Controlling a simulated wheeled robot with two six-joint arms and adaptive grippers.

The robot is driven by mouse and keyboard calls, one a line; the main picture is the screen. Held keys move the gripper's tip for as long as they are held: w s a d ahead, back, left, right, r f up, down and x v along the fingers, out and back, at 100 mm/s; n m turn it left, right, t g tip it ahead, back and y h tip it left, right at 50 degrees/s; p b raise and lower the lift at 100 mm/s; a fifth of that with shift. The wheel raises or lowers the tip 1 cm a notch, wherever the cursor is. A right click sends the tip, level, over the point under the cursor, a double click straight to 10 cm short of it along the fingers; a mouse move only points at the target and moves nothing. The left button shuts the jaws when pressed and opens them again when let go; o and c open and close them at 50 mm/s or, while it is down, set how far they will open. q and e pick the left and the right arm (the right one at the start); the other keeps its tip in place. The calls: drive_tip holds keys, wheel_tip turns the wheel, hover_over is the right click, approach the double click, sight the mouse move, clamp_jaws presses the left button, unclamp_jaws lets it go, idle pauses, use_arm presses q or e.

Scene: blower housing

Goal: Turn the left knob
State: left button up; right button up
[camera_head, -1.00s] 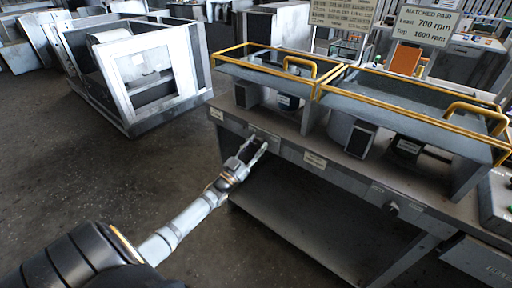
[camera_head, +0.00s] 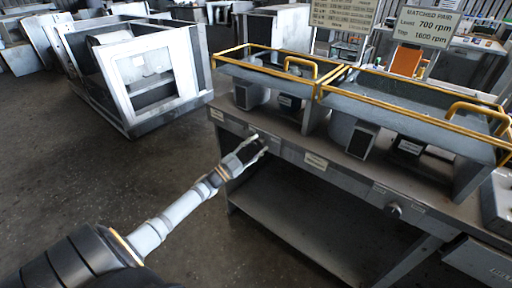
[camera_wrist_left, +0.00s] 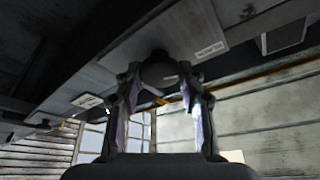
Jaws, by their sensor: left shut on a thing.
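The left knob (camera_wrist_left: 158,68) is a dark round knob on the front of the grey bench; in the left wrist view it sits between my fingertips. My left gripper (camera_head: 258,144) reaches the bench front from the left, and in the head view it covers the knob. In the left wrist view my left gripper (camera_wrist_left: 160,85) is shut on the knob, one finger on each side. A second knob (camera_head: 393,209) is on the bench front further right, with nothing touching it. My right gripper is not in view.
The grey bench (camera_head: 318,142) carries two bays with yellow-edged covers (camera_head: 430,112) and handles. Small labels (camera_head: 316,161) line its front. Signs (camera_head: 425,28) stand behind. A white-framed housing (camera_head: 145,75) stands at the back left. The floor (camera_head: 130,170) left of the bench is clear.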

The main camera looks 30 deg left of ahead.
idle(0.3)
use_arm(q)
drive_tip(key=o, duration=1.2)
drive_tip(key=shift+s, duration=0.1)
drive_tip(key=shift+s+a+f, duration=0.1)
drive_tip(key=shift+s+f, duration=0.1)
drive_tip(key=shift+s, duration=0.15)
drive_tip(key=v, duration=1.1)
drive_tip(key=shift+a, duration=0.1)
